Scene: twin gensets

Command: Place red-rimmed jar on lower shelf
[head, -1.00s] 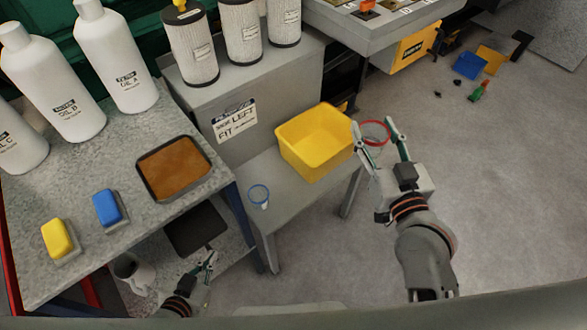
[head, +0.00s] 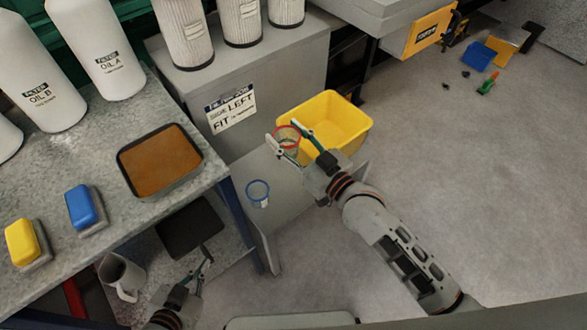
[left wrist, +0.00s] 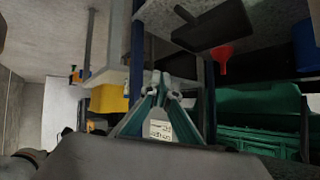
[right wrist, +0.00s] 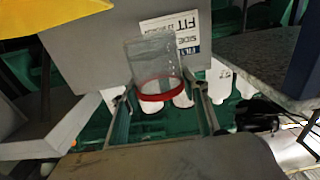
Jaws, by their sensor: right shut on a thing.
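The red-rimmed jar (head: 289,146) is clear, with a red ring at its top. My right gripper (head: 284,139) is shut on it, above the low grey bench, at the left side of the yellow bin. In the right wrist view the jar (right wrist: 150,60) sits between the fingers, its red rim towards the camera. My left gripper (head: 207,257) is near this shelf. In the left wrist view its fingertips (left wrist: 163,82) meet, with nothing seen between them.
A blue-rimmed clear jar (head: 258,192) stands on the low bench (head: 285,205) left of the yellow bin (head: 345,118). The worktop (head: 75,180) carries bottles, a brown-filled tray (head: 160,160) and two brushes or sponges. The floor at right is mostly clear.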

